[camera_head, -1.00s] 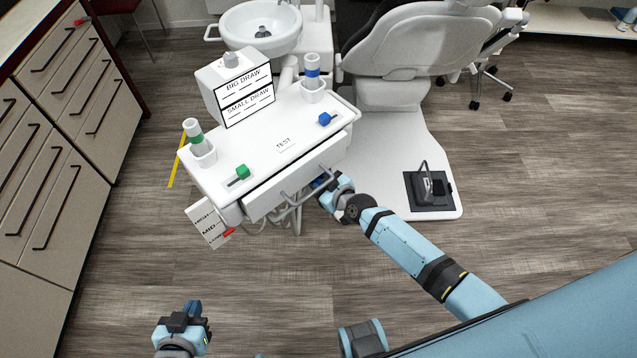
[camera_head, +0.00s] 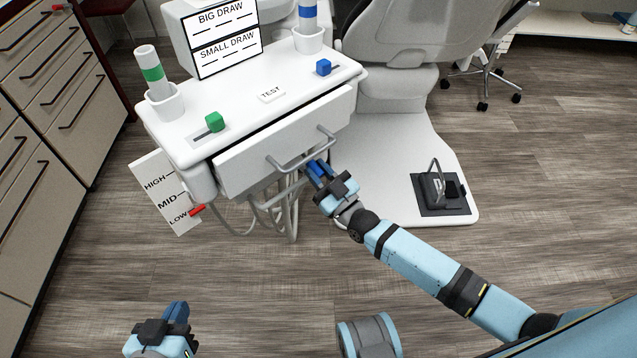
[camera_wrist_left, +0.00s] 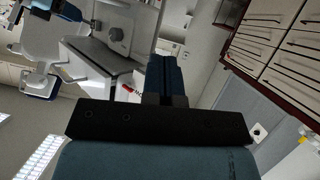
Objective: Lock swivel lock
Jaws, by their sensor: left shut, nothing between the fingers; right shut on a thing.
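A white dental console carries a green knob (camera_head: 214,121) in a short slot at its left and a blue knob (camera_head: 323,67) at its right. A red lever (camera_head: 197,210) sits beside LOW on the HIGH/MID/LOW plate (camera_head: 160,190). I cannot tell which part is the swivel lock.
Hoses (camera_head: 270,215) hang underneath. A drawer cabinet (camera_head: 40,150) stands left, the dental chair base (camera_head: 400,150) right. Floor between cabinet and console is clear.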

